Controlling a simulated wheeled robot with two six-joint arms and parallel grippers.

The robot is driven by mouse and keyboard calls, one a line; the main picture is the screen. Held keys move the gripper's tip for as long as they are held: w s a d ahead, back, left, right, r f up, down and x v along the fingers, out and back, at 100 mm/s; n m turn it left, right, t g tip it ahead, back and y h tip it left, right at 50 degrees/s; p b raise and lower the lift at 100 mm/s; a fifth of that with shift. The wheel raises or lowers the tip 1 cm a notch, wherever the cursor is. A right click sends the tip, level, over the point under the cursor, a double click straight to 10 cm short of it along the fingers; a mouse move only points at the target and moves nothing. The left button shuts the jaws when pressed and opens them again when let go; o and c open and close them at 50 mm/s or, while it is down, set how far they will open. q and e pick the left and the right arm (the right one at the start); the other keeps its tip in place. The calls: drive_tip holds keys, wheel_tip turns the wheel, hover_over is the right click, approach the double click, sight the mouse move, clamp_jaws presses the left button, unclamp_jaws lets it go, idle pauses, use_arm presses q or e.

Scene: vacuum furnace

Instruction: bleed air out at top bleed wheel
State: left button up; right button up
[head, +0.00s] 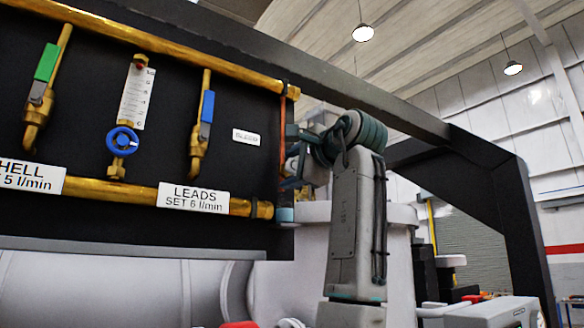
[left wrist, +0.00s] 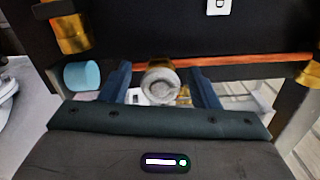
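The black panel (head: 90,215) carries a small white BLEED label (head: 246,137) near its right edge. In the left wrist view a round grey knob (left wrist: 160,86) on a brass body, apparently the bleed wheel, sits between the two blue fingers of my left gripper (left wrist: 162,88). The fingers are open, one on each side, with a visible gap to the knob. In the head view my left gripper (head: 291,160) is at the panel's right edge, by the vertical copper pipe (head: 282,145). My right gripper is not in view.
Left of the bleed area are a green-handled valve (head: 46,65), a flow gauge (head: 136,95) with a blue wheel (head: 122,141), and a blue-handled valve (head: 206,110). Brass pipes (head: 110,190) run along the panel. A light-blue cylinder (left wrist: 82,76) stands near the left finger.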

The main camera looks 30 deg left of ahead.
use_arm(q)
drive_tip(key=shift+d, duration=0.1)
drive_tip(key=b+v, duration=0.3)
drive_tip(key=v, duration=0.7)
drive_tip(key=shift+d, duration=0.35)
drive_tip(key=shift+s, duration=0.1)
